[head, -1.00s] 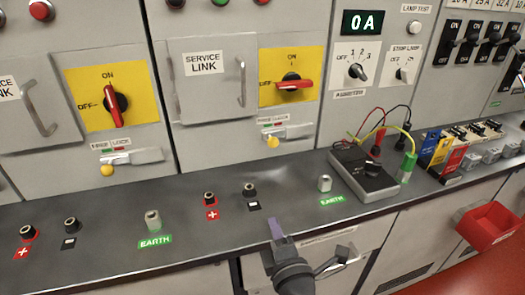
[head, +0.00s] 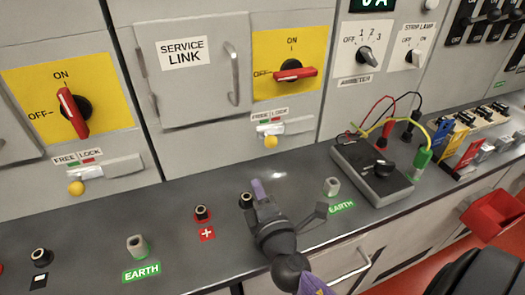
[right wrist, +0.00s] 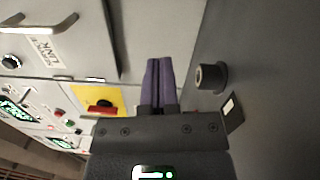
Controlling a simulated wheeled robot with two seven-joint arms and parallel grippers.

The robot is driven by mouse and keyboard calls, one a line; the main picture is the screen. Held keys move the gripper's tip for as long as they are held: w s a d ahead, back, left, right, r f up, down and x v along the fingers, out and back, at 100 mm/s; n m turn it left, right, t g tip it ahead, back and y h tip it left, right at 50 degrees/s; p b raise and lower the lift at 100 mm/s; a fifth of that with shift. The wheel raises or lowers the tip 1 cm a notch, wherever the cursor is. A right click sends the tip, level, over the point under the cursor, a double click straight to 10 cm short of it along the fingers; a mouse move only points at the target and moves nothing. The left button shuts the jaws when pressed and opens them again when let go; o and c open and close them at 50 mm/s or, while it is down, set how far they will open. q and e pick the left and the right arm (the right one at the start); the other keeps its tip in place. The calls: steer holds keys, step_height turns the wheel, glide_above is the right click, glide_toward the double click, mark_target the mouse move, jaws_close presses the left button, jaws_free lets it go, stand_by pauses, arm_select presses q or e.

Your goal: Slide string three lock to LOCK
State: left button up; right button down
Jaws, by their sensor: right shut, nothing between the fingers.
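A lock slider (head: 290,127) with a yellow knob (head: 270,142) sits under the right-hand yellow switch panel; its knob is at the left, FREE end. A similar slider (head: 112,168) with a yellow knob (head: 76,188) is under the left-hand panel, also at its FREE end. No string number is readable. My right gripper (head: 258,188) is shut and empty, above the bench by the black terminal, below and apart from the right-hand slider. Its purple fingers (right wrist: 158,82) are together in the right wrist view. My left gripper is not in view.
The right-hand red switch handle (head: 295,74) lies toward OFF; the left-hand handle (head: 72,112) stands at ON. On the bench are a red-marked terminal (head: 201,213), earth posts (head: 137,247) and a meter (head: 372,175) with leads. A service link door (head: 203,75) is closed.

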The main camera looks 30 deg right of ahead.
mark_target(269, 139)
steer(key=x, duration=0.7)
steer(key=shift+w, duration=0.35)
steer(key=d, duration=0.3)
steer(key=shift+w+d+r+p, duration=0.1)
steer(key=shift+d+r+p, duration=0.15)
steer(key=shift+r+p, duration=0.15)
steer(key=shift+d, duration=0.35)
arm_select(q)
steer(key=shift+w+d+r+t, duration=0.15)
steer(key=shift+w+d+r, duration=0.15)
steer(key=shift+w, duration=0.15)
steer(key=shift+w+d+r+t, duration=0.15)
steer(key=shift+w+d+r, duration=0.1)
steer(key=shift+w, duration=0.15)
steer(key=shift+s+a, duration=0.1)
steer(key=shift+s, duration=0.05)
arm_select(e)
steer(key=shift+d, duration=0.1)
steer(key=d, duration=0.1)
steer(key=s+d, duration=0.1)
steer(key=d, duration=0.1)
steer(key=shift+d, duration=0.15)
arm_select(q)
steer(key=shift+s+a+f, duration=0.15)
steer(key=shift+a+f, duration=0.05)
arm_select(e)
steer(key=shift+w, duration=0.1)
